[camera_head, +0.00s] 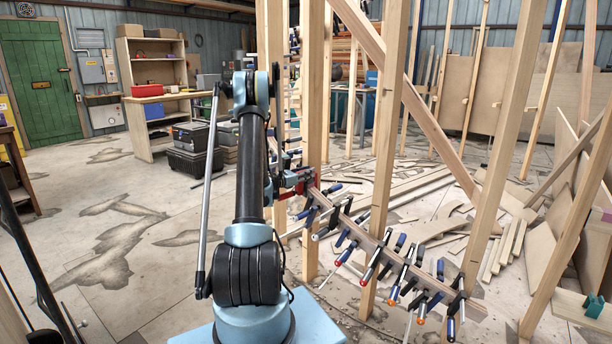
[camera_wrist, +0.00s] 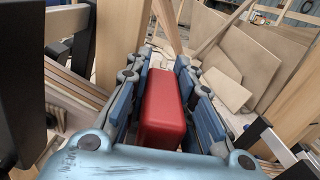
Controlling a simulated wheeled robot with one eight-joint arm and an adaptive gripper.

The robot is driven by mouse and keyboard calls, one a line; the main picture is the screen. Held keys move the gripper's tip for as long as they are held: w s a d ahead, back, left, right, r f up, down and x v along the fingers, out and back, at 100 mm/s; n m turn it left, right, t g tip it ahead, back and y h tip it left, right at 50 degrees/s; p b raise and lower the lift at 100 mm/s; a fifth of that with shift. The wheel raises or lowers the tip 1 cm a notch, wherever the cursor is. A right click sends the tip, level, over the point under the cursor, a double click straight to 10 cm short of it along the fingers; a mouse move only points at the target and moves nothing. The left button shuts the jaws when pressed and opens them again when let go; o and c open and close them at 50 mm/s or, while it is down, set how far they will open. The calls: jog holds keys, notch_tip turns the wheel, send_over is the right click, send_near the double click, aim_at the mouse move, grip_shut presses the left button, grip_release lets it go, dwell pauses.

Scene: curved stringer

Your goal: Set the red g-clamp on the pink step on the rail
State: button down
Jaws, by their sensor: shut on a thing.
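The red g-clamp (camera_wrist: 163,108) sits between the blue fingers of my gripper (camera_wrist: 169,72), which is shut on it. In the head view, red parts of the clamp (camera_head: 297,188) show at the end of my gripper (camera_head: 288,180), beside a wooden post at the upper left end of the rail. The curved rail (camera_head: 365,238) slopes down to the right between upright posts and bears several clamps with blue, red and orange handle ends. Whether the red clamp touches the rail cannot be told.
Wooden posts (camera_head: 385,150) and a diagonal brace (camera_head: 430,115) stand close around the rail. Loose boards (camera_head: 420,232) lie on the floor behind it. Black cases (camera_head: 193,150) stand at the back left. The floor at left is mostly clear.

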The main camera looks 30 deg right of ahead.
jog(key=shift+f, duration=0.35)
jog(key=c, duration=1.3)
grip_release()
jog(key=shift+a, duration=0.1)
jog(key=a, duration=0.4)
jog(key=s+a, duration=0.1)
jog(key=a, duration=0.3)
jog(key=s+a, duration=0.1)
jog(key=a, duration=0.2)
jog(key=shift+a, duration=0.4)
